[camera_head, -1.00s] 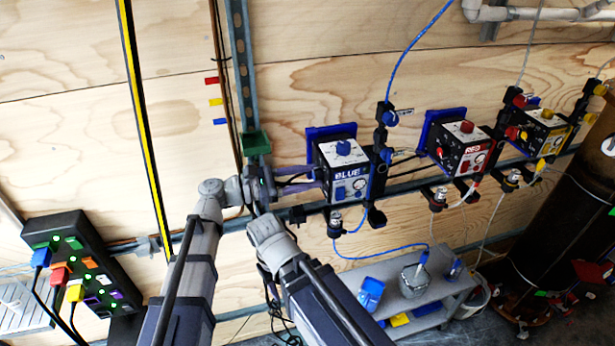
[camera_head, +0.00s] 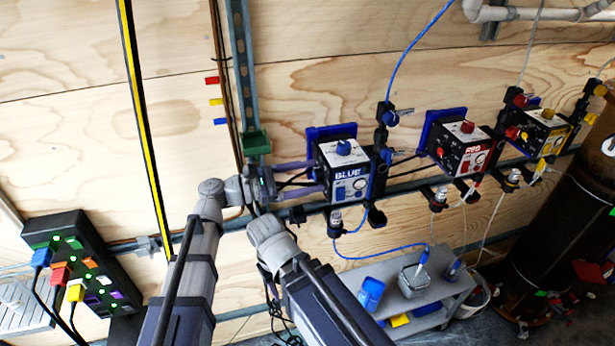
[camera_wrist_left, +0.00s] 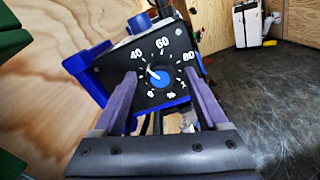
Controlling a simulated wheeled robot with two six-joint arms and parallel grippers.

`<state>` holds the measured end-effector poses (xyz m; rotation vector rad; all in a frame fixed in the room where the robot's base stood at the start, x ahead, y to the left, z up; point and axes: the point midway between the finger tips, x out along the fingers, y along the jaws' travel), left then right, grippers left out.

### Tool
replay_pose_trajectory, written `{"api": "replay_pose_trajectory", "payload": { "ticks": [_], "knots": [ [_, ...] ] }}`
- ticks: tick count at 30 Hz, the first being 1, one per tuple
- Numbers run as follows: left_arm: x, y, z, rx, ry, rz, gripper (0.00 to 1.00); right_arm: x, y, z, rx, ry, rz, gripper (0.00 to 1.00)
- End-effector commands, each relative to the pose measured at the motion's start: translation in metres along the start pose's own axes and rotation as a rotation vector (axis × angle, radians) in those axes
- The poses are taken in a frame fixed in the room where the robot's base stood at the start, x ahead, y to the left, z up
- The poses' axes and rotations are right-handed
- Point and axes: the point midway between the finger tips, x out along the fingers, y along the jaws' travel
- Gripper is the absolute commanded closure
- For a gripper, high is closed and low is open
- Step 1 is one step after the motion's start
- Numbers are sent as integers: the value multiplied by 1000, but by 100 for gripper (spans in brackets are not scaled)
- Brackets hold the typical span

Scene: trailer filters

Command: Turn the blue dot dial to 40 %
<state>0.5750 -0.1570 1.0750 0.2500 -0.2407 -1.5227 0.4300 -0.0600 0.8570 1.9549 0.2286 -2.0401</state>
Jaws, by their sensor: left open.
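The blue box (camera_head: 345,168), labelled BLUE with a blue knob on top, is mounted on the wooden wall. In the left wrist view its side face shows the blue dot dial (camera_wrist_left: 163,79), with a scale including 0, 40, 60 and 80. The white pointer aims up and left, slightly below the 40 mark; part of the scale is hidden by a finger. My left gripper (camera_head: 319,176) is at the box's left side. Its purple fingers are open, one on either side of the dial, with a gap visible around the dot. My right gripper is not in view.
The red box (camera_head: 460,147) and yellow box (camera_head: 541,132) hang to the right. A grey shelf (camera_head: 440,300) with small containers stands below. A black panel with coloured plugs (camera_head: 75,262) is at left. A green bracket (camera_head: 256,143) sits above my left wrist.

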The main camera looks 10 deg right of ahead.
Motion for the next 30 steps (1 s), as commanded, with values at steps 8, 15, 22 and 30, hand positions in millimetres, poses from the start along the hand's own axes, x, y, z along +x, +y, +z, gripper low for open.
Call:
{"api": "replay_pose_trajectory", "payload": {
  "ticks": [8,15,22,30],
  "knots": [
    [-32,0,0,0,1,3,24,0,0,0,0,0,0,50],
    [-67,0,0,0,1,2,24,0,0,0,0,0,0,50],
    [-78,0,0,0,0,0,24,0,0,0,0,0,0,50],
    [-78,0,0,0,0,0,24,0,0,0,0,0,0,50]
  ]
}}
